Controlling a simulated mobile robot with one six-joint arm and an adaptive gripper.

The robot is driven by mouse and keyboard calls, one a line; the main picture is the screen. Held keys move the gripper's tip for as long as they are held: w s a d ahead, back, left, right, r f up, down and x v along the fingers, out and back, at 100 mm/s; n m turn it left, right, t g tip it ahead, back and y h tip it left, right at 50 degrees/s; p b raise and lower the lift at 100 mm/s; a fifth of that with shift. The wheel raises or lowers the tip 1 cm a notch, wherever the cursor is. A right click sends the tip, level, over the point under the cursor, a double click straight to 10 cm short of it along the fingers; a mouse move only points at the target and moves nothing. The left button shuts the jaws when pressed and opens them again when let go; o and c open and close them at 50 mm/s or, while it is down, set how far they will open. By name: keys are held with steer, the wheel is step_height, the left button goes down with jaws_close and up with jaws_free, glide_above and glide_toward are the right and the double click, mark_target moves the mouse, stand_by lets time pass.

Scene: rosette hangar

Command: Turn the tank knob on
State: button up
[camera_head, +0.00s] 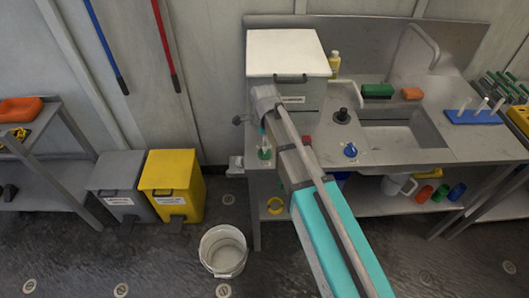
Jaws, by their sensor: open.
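A white tank (285,50) with a lid, a dark handle and a small label stands at the left end of the steel counter. My grey and teal arm (325,215) reaches up from the bottom and covers part of the tank's front. The arm's far end (265,98) is at the tank's lower left corner. I cannot make out my gripper's fingers there. A small dark part (240,120) shows left of the arm's end; I cannot tell what it is. A blue knob-like thing (350,150) sits near the counter's front edge. I cannot tell which thing is the tank knob.
A sink (400,133) with a tap is right of the tank. A yellow bottle (334,63), green and orange blocks and a blue rack (475,116) stand on the counter. Grey and yellow bins (172,180) and a white bucket (223,252) stand on the floor at left.

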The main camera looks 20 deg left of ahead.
steer(key=shift+f+b, duration=1.8)
steer(key=shift+f, duration=0.3)
steer(key=c, duration=1.1)
steer(key=shift+o, duration=0.2)
